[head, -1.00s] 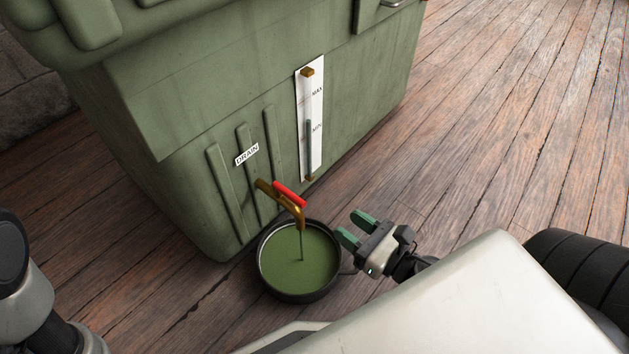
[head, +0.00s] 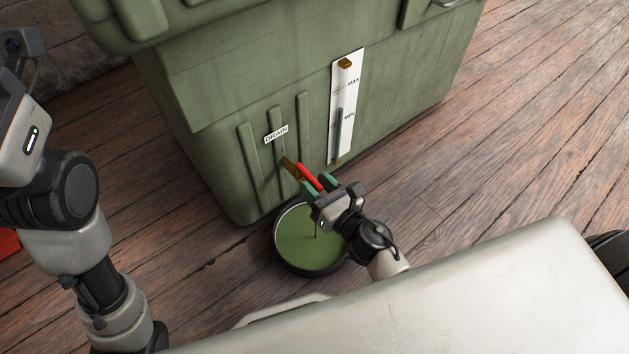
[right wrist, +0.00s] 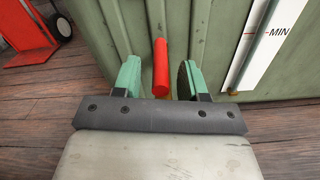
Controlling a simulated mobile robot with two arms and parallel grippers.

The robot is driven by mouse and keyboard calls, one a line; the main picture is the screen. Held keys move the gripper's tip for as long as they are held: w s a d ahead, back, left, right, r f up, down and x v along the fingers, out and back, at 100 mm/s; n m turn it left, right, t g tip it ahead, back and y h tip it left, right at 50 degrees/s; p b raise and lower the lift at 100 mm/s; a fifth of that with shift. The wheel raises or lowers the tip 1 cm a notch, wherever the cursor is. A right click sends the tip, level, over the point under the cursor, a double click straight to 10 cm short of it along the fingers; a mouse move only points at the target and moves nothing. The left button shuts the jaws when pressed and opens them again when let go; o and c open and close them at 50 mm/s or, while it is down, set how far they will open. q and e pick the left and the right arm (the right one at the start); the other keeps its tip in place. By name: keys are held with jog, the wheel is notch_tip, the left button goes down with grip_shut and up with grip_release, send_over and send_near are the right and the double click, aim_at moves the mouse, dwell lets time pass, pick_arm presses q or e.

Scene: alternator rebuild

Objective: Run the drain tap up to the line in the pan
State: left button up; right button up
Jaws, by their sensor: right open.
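The drain tap (head: 290,167) sticks out low on the green tank under the DRAIN label (head: 276,134). Its red lever (head: 309,177) also shows in the right wrist view (right wrist: 160,68). My right gripper (head: 319,184) is open, with a green finger on either side of the lever; in the wrist view a gap shows on both sides. A thin stream falls into the round dark pan (head: 280,252), which holds green liquid (head: 300,238). My gripper hides part of the tap and the pan's right side. I cannot make out a line in the pan. The left gripper is out of view.
A white gauge (head: 346,104) marked MAX and MIN is on the tank (head: 215,175), just above and right of the tap. A red wheeled thing (right wrist: 27,35) stands at the upper left of the wrist view. The plank floor to the right is clear.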

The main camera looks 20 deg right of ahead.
jog(key=shift+w+a, duration=0.2)
jog(key=shift+w, duration=0.3)
grip_shut()
